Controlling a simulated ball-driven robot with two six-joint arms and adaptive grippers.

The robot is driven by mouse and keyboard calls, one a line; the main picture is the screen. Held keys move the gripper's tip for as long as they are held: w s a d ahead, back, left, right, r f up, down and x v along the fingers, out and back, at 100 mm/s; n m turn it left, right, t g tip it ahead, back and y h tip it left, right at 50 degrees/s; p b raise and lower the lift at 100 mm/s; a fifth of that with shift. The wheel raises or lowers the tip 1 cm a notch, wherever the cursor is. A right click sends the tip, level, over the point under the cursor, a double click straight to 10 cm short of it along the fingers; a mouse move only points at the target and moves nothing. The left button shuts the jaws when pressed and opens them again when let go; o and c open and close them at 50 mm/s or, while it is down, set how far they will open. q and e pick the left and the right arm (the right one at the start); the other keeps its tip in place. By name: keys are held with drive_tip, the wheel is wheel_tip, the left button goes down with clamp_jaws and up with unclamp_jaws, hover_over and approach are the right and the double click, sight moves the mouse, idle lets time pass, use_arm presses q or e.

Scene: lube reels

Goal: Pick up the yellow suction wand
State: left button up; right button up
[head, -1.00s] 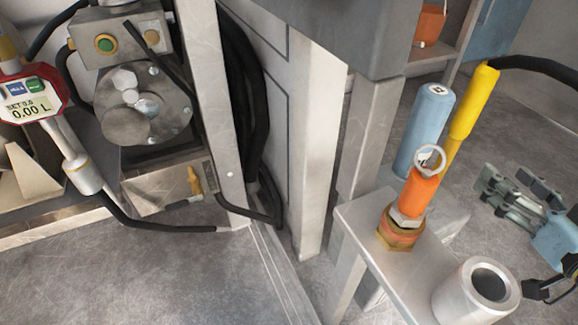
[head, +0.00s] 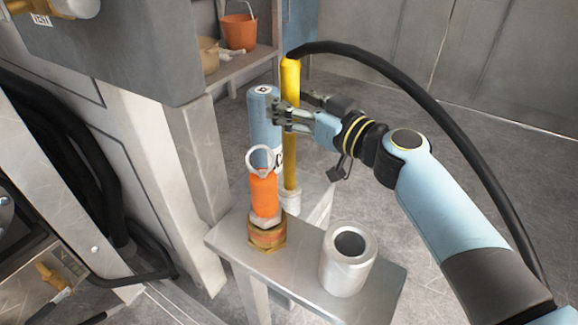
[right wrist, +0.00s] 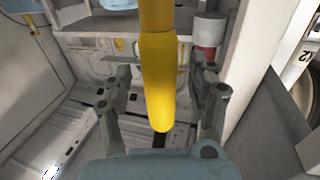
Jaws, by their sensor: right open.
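The yellow suction wand (head: 290,76) stands upright behind the small metal bench, its lower end in a pale grey holder (head: 289,198). A black hose runs from its top. My right gripper (head: 289,106) is at the upper part of the wand, with its fingers spread. In the right wrist view the wand (right wrist: 159,85) lies between the two open fingers (right wrist: 162,72), with gaps visible on both sides. A finger hides part of the wand in the head view. My left gripper is not in view.
A blue cylinder (head: 263,128) stands close left of the wand, near my fingers. An orange ringed plug (head: 264,195) in a brass fitting and a metal cup (head: 347,262) stand on the bench (head: 230,240). The black hose (head: 440,125) arcs behind my right arm.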

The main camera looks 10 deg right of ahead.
drive_tip(key=shift+w+a, duration=0.25)
drive_tip(key=shift+w, duration=0.25)
drive_tip(key=shift+f, duration=0.1)
clamp_jaws()
idle(0.6)
